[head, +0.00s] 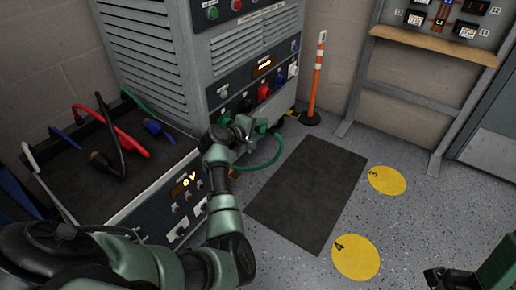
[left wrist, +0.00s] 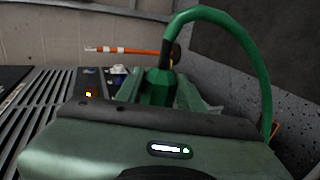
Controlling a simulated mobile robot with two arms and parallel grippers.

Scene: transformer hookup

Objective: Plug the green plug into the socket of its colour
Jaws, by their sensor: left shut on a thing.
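My left gripper (head: 246,131) is shut on the green plug (head: 261,126), low in front of the grey cabinet's socket panel. The left wrist view shows the green plug (left wrist: 158,88) between the two fingers. Its green cable (head: 277,158) arcs out to the right and back; it also loops overhead in the left wrist view (left wrist: 226,22). The gripper hides the lower left of the socket row, and I cannot make out the green socket or whether the plug touches it. Part of my right arm (head: 480,275) shows at the lower right; its jaw state is unclear.
A low unit (head: 150,205) with several loose cables stands left. An orange post (head: 317,80) stands beyond the cabinet. The dark floor mat (head: 310,195) is clear.

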